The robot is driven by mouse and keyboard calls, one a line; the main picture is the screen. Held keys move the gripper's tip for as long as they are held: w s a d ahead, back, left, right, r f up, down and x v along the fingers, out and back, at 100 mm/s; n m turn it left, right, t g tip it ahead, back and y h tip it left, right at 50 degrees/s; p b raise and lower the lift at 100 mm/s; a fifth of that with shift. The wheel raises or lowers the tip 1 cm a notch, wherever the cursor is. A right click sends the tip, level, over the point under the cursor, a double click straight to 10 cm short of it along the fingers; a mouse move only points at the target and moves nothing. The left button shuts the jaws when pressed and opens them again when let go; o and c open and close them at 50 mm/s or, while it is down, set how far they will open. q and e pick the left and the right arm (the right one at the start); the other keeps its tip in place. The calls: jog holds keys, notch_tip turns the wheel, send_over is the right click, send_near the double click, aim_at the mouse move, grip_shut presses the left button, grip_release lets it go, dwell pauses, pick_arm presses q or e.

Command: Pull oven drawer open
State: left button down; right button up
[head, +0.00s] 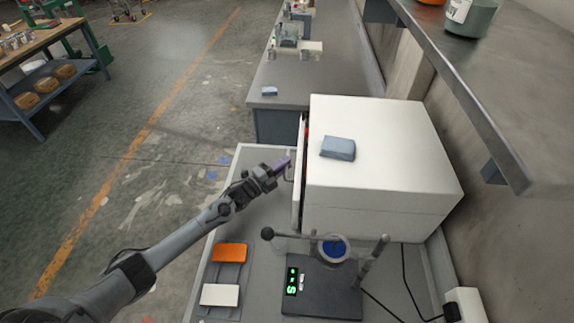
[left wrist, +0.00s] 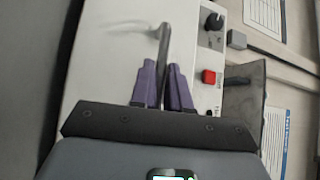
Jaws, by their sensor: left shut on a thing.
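The white oven (head: 385,150) stands on the bench with its front facing left. Its white front panel (left wrist: 105,50) fills much of the left wrist view, and a grey bar handle (left wrist: 165,50) stands out from it. My left gripper (head: 284,163) is at the oven's front in the head view. In the left wrist view, its purple fingers (left wrist: 163,85) are shut on the handle, one on each side. A narrow dark gap shows beside the front panel in the head view; I cannot tell how far the drawer is out. My right gripper is not in view.
A black knob (left wrist: 214,20) and a red button (left wrist: 208,76) sit beside the handle. A blue-grey block (head: 338,148) lies on the oven. A black stand (head: 318,290) with a green display and a tray with orange (head: 230,252) and white pieces are nearer. Left of the bench is open floor.

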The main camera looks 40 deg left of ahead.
pick_arm(q)
jog(key=s+a, duration=0.6)
jog(key=a, duration=0.3)
jog(key=s+a, duration=0.6)
jog(key=a, duration=0.3)
jog(key=shift+s+a+b, duration=0.15)
jog(key=shift+a+b, duration=0.1)
jog(key=shift+b, duration=0.1)
jog(key=shift+r, duration=0.1)
jog(key=c, duration=1.2)
grip_release()
jog(key=shift+o, duration=0.2)
jog(key=shift+s, duration=0.15)
jog(key=v, duration=1)
jog(key=shift+s+p, duration=0.3)
jog(key=shift+p, duration=0.1)
